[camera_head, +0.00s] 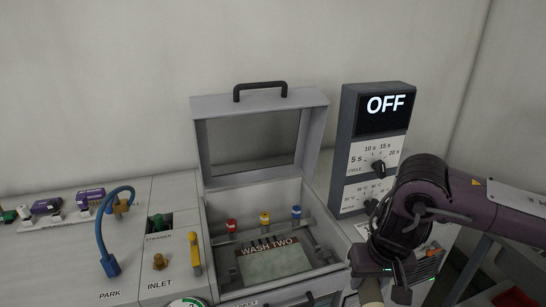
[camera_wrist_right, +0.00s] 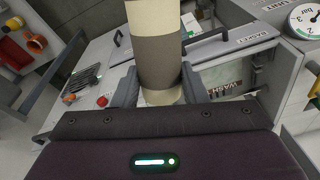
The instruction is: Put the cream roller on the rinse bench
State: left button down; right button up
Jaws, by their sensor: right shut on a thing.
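My right gripper (camera_head: 384,283) is shut on the cream roller (camera_head: 371,291), near the bottom edge of the head view. In the right wrist view the cream roller (camera_wrist_right: 157,22) stands between the two fingers (camera_wrist_right: 160,88). It has a cream upper part, a grey-brown band and a pale lower end. Its lower end is partly hidden behind the gripper body. I cannot tell which surface is the rinse bench. My left gripper is not in view.
An open-lidded washer (camera_head: 262,98) marked WASH TWO stands in the middle, with red, yellow and blue knobs. A control box (camera_head: 374,139) reading OFF is behind my right arm. A blue hose (camera_head: 100,228) rises at left. Red and orange items (camera_wrist_right: 34,42) lie at left in the wrist view.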

aim_at(27, 282)
jog(key=j+u, duration=0.2)
jog(key=u, duration=1.05)
jog(key=i+j+u, duration=0.3)
jog(key=i+u, duration=0.2)
jog(key=i, duration=0.15)
jog(key=i+u, duration=0.5)
jog(key=i, duration=0.3)
